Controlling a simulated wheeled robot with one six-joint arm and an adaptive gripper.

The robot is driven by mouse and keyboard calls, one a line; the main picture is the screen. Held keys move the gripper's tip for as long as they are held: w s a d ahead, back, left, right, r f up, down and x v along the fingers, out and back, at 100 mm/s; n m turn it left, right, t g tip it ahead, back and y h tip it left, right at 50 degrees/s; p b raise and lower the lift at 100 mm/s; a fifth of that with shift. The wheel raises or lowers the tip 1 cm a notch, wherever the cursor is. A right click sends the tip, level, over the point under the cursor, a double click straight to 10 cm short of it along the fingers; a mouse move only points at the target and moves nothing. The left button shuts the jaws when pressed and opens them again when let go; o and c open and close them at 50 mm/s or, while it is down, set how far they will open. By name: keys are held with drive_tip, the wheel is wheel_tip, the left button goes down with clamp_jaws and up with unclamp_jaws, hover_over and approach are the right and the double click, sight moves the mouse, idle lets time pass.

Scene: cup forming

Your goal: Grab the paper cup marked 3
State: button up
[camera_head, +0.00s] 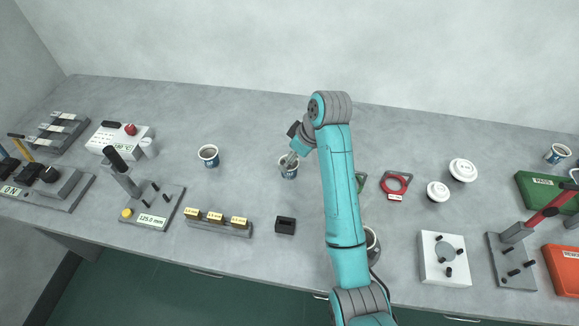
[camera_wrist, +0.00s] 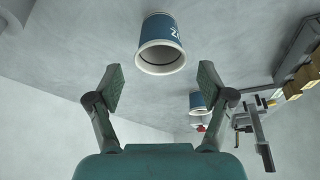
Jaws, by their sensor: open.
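A blue-and-white paper cup (camera_head: 289,172) stands open end up on the bench, right by my gripper (camera_head: 294,155). In the wrist view, which looks upside down, this cup (camera_wrist: 160,38) lies ahead, between the lines of the two fingers. Part of a white mark shows on its blue band, but I cannot tell which number it is. My gripper (camera_wrist: 160,78) is open, with its fingers apart and nothing between them. A second similar cup (camera_head: 208,155) stands to the left; it also shows farther off in the wrist view (camera_wrist: 197,102). A third cup (camera_head: 558,153) stands far right. Their numbers are unreadable.
A row of yellow-topped blocks (camera_head: 216,222) and a lever fixture (camera_head: 150,205) stand left of the arm. A small black block (camera_head: 285,226) is in front. White lids (camera_head: 462,169) and a red ring (camera_head: 395,184) lie right. My arm partly hides a round container (camera_head: 372,240).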

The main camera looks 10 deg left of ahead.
sight(291, 174)
drive_tip(key=shift+x, duration=3.35)
drive_tip(key=shift+s+d+f, duration=0.1)
drive_tip(key=shift+d, duration=0.05)
drive_tip(key=c, duration=0.9)
